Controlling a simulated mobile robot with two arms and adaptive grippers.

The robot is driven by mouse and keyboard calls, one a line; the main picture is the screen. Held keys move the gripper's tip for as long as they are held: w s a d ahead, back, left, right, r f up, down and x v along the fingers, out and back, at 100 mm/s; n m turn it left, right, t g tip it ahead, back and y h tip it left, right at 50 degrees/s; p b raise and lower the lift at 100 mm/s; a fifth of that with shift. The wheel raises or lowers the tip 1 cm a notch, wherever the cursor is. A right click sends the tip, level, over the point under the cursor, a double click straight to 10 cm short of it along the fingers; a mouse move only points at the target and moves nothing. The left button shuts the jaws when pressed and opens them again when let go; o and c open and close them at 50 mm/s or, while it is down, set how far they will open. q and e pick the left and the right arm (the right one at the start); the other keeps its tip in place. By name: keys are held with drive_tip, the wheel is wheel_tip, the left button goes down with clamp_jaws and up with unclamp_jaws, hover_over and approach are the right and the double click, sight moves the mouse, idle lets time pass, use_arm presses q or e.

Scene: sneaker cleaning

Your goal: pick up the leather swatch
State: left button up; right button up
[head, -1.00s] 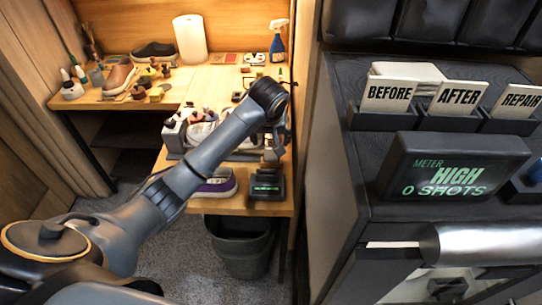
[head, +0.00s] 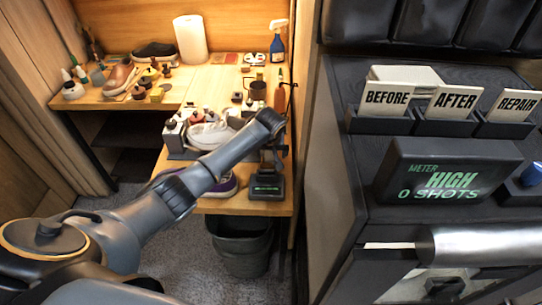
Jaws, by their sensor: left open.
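No leather swatch can be told for certain. Small flat reddish and pale squares (head: 224,58) lie at the back of the wooden bench, left of the spray bottle, and may include it. My left arm reaches in from the lower left across the bench. My left gripper (head: 275,158) hangs open at the bench's right front, above a black device with a green display, well in front of the squares. Its fingertips are small and dark. My right gripper is out of view.
A dark cabinet (head: 345,150) blocks the right. A bin (head: 240,250) stands below.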

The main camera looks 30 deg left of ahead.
use_arm(q)
drive_tip(key=shift+w+f, duration=0.15)
drive_tip(key=shift+f, duration=0.2)
drive_tip(key=c, duration=0.9)
drive_tip(key=shift+c, duration=0.2)
